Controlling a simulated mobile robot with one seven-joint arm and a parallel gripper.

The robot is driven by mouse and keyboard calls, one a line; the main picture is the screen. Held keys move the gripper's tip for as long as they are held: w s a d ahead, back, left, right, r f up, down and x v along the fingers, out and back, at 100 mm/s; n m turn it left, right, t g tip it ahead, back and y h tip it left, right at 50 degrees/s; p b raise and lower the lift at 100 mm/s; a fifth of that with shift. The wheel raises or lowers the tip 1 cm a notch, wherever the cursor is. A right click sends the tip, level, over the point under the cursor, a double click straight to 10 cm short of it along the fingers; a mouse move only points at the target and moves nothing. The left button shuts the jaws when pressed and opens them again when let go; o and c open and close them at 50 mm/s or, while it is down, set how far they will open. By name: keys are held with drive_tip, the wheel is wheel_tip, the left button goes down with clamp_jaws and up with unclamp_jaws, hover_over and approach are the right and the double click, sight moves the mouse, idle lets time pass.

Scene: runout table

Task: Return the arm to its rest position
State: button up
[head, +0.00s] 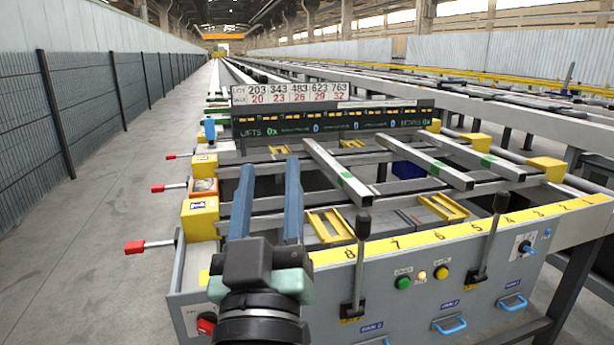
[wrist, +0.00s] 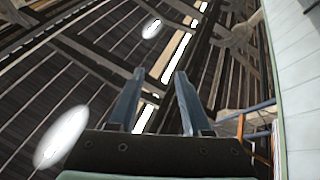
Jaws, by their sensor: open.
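My gripper (head: 268,200) is in the head view, in front of the left part of the runout table (head: 189,295). Its two long blue fingers point up and away, spread apart with nothing between them. In the wrist view my gripper (wrist: 157,95) also shows open and empty. Behind the fingers there is only the hall's roof with bright lamps, so the wrist camera faces upward. The fingers overlap the table's left end in the head view; I see no contact.
Metal bars (head: 343,172) lie across the table. The front panel has black levers (head: 357,265), a green button (head: 404,283) and blue handles (head: 449,326). Red-tipped levers (head: 135,247) stick out at the left. A display board (head: 330,122) stands behind. The floor at left (head: 80,250) is clear up to the fence.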

drive_tip(key=s+d+r+m+t+p, duration=0.1)
drive_tip(key=s+d+r+m+t, duration=0.1)
drive_tip(key=s+r, duration=0.55)
drive_tip(key=s+d+r+m+t+p, duration=0.15)
drive_tip(key=s+r, duration=0.25)
drive_tip(key=r, duration=0.7)
wheel_tip(320, 180, up, 27)
drive_tip(key=p, duration=2.7)
drive_tip(key=shift+w+d, duration=0.25)
drive_tip(key=shift+w, duration=0.05)
drive_tip(key=shift+a+n, duration=0.15)
drive_tip(key=shift+n, duration=0.1)
